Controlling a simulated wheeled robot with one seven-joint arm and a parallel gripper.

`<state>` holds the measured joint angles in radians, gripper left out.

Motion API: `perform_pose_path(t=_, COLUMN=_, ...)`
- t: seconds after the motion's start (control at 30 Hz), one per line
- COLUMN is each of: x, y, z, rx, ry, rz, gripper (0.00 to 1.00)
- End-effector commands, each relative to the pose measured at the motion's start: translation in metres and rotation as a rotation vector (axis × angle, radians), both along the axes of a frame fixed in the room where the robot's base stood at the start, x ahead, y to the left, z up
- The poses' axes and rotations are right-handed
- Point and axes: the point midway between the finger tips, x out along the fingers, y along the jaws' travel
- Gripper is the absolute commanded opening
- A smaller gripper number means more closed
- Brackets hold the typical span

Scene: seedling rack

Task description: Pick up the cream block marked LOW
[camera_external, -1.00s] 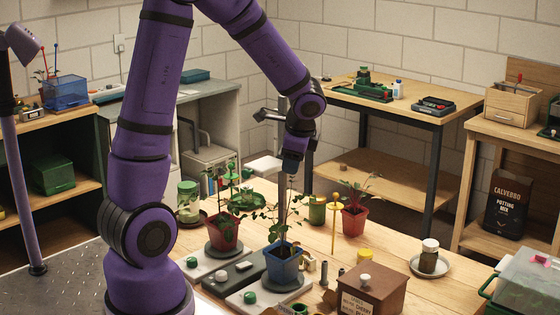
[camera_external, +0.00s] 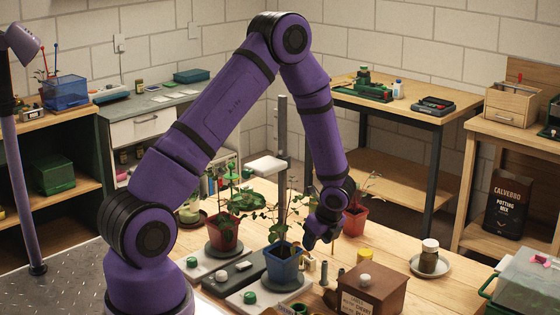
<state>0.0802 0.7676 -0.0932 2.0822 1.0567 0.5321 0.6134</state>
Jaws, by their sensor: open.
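My gripper (camera_external: 321,241) points down just right of the plant in the blue pot (camera_external: 284,264), low over the table. It is open; its fingers are small and dark here, and I see nothing held between them. A small cream piece (camera_external: 311,264) stands on the table below it, beside the blue pot. I cannot read any LOW mark on it, so I cannot tell whether it is the cream block. A dark grey upright peg (camera_external: 324,273) stands just right of this piece.
A brown box with a white knob (camera_external: 372,288) and a yellow pot (camera_external: 366,256) stand to the right. A red pot (camera_external: 355,221) is behind my gripper. Another red pot (camera_external: 223,234) is at left. A jar (camera_external: 429,257) sits on a saucer.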

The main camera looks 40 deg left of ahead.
Motion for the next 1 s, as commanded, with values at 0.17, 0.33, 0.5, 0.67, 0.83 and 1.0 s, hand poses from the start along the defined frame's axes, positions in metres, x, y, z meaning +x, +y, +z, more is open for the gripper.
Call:
perform_pose_path(t=0.17, x=0.001, y=0.009, z=-0.023, rx=0.0, ry=0.002, rz=0.001, gripper=0.53)
perform_pose_path(t=0.33, x=0.002, y=0.012, z=-0.031, rx=0.0, ry=0.001, rz=0.001, gripper=0.53)
perform_pose_path(t=0.5, x=0.003, y=0.018, z=-0.05, rx=-0.001, ry=0.002, rz=0.002, gripper=0.53)
perform_pose_path(t=0.67, x=0.005, y=0.025, z=-0.07, rx=0.0, ry=0.001, rz=0.0, gripper=0.53)
perform_pose_path(t=0.83, x=0.007, y=0.029, z=-0.078, rx=0.0, ry=-0.002, rz=0.001, gripper=0.53)
perform_pose_path(t=1.0, x=0.007, y=0.029, z=-0.078, rx=0.0, ry=-0.003, rz=0.001, gripper=0.53)
